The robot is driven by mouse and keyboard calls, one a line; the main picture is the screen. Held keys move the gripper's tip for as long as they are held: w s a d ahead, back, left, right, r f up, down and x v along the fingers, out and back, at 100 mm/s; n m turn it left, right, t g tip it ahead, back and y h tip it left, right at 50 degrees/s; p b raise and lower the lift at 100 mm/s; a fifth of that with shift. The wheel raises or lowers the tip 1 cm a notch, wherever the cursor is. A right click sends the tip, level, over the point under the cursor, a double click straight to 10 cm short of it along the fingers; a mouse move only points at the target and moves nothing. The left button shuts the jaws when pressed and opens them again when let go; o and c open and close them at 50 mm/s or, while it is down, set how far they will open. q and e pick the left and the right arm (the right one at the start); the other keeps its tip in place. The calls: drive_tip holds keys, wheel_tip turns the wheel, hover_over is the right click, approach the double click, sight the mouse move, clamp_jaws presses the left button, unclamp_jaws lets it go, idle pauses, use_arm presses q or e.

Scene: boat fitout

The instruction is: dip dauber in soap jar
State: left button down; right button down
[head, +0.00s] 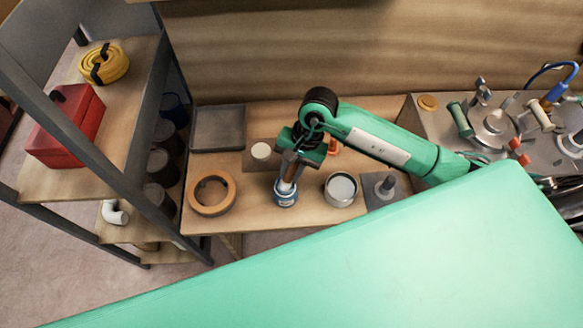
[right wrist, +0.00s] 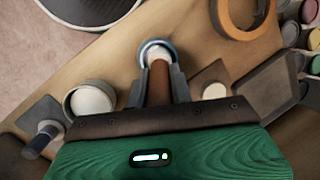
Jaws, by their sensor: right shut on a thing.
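My right gripper (head: 289,172) points down over the wooden bench, its fingers shut on the dauber's brown handle (right wrist: 160,84). Directly below it stands a small jar with a blue band (head: 286,194), which appears to be the soap jar. In the right wrist view, the jar's blue rim (right wrist: 144,46) surrounds the pale lower end of the dauber, which lines up with the opening. How deep the dauber sits is hidden by the gripper and rim. My left gripper is not in view.
A round tin with pale contents (head: 341,188) stands just right of the jar, then a grey plate with a knob (head: 385,187). A tan ring (head: 212,192) lies to the left. A pale cylinder (head: 261,151) and dark tray (head: 218,129) are behind. Shelving (head: 135,120) borders the left.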

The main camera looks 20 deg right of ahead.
drive_tip(key=shift+s+f+b, duration=0.1)
drive_tip(key=shift+f+b, duration=0.05)
drive_tip(key=shift+b, duration=0.2)
idle(1.2)
wheel_tip(320, 180, up, 2)
drive_tip(key=shift+p, duration=0.35)
drive_tip(key=shift+r+p, duration=0.75)
drive_tip(key=shift+r, duration=1.85)
